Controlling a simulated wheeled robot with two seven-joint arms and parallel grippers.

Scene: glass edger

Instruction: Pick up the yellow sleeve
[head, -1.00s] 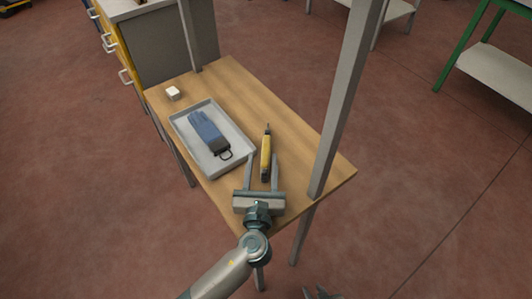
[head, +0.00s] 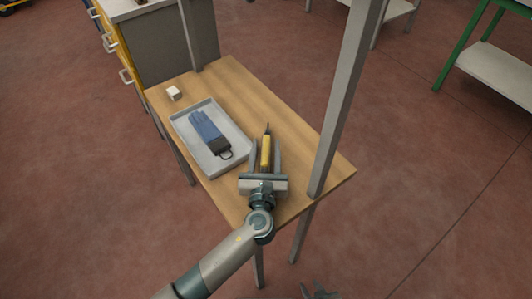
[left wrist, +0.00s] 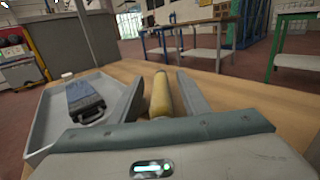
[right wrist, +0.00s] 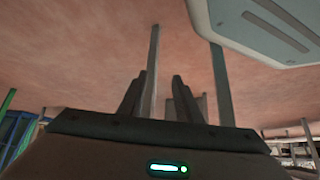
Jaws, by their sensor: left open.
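The yellow sleeve (head: 265,153) is on a slim tool with a dark tip and lies on the wooden table (head: 235,86), right of the tray. My left gripper (head: 266,148) is open, with one finger on each side of the sleeve. In the left wrist view the sleeve (left wrist: 161,95) runs between the two fingers, with gaps visible beside it; its near end is hidden by the gripper body. My right gripper (right wrist: 158,88) is open and empty, low and away from the table; part of it shows at the bottom of the head view (head: 319,291).
A grey tray (head: 236,133) holding a blue glove (head: 207,131) is close to the left of my left gripper. A small white block (head: 173,93) sits at the far left corner. A grey post (head: 345,110) rises at the table's right edge.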

